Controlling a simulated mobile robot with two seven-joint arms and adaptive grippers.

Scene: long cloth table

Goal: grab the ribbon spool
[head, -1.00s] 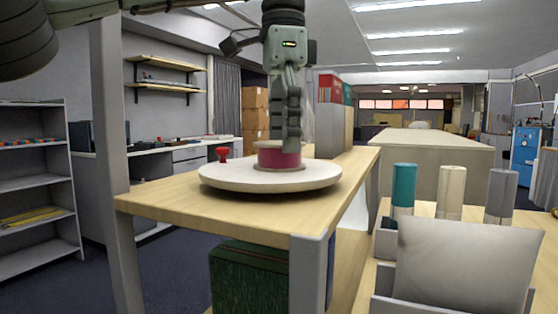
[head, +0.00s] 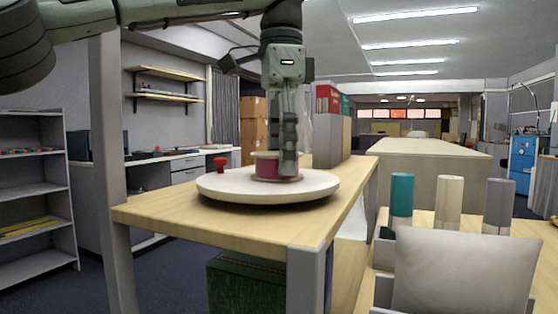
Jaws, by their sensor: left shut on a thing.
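The ribbon spool (head: 266,168) has a crimson winding between pale beige flanges. It stands upright on a round white disc (head: 225,187) on the wooden table top. My left gripper (head: 287,168) reaches down from above, fingers pointing down. It is shut on the spool at its right side, and its fingers cover part of the winding. I see no clear gap between the spool and the disc. The far finger is mostly hidden. My right gripper is out of view.
A small red knob-shaped item (head: 220,163) stands at the disc's back left. A grey post (head: 112,180) rises at the table's left. Teal (head: 401,195), cream (head: 448,198) and grey (head: 498,200) cylinders stand at right behind a grey cushion (head: 462,270). The table's front left is clear.

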